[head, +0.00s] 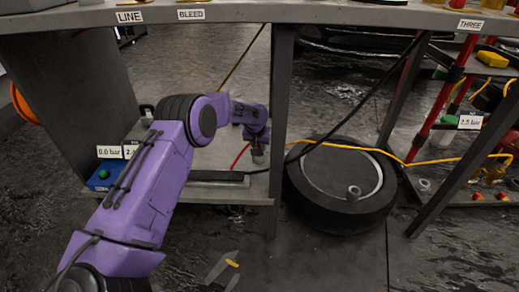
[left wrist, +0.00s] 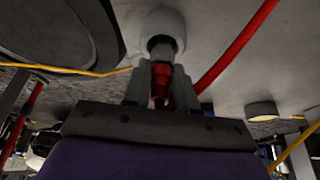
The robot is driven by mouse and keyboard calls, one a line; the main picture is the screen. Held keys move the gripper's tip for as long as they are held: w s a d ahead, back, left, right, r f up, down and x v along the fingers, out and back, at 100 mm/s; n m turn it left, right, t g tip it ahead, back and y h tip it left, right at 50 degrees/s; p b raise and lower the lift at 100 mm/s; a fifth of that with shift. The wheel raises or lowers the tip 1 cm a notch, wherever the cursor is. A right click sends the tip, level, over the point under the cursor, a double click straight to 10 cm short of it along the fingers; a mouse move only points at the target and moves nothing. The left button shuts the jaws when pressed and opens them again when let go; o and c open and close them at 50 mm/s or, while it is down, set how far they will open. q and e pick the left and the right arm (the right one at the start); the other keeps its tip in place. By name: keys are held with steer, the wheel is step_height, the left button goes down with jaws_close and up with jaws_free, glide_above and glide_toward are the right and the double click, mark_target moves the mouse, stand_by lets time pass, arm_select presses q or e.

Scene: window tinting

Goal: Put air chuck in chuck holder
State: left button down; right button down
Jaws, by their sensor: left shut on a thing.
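My left gripper (head: 258,146) is low under the bench, over the lower shelf near a bench leg. In the left wrist view its two fingers (left wrist: 161,92) are shut on the air chuck, whose red part (left wrist: 162,82) shows between them. The chuck's dark end points at a pale round cup (left wrist: 140,28), which looks like the chuck holder. The end appears to be at or inside the cup's opening; I cannot tell how deep. A red hose (left wrist: 240,40) runs beside the gripper. It also shows in the head view (head: 240,156).
A blue gauge box (head: 100,182) stands on the shelf at left. The bench top (head: 340,12) is overhead.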

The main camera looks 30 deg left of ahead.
arm_select(q)
steer(key=shift+r, duration=0.15)
steer(key=c, duration=0.9)
jaws_free()
steer(key=shift+d+r, duration=0.1)
steer(key=shift+r, duration=0.15)
steer(key=p+v, duration=0.5)
steer(key=v, duration=0.6)
steer(key=shift+s+r, duration=0.15)
steer(key=shift+r, duration=0.1)
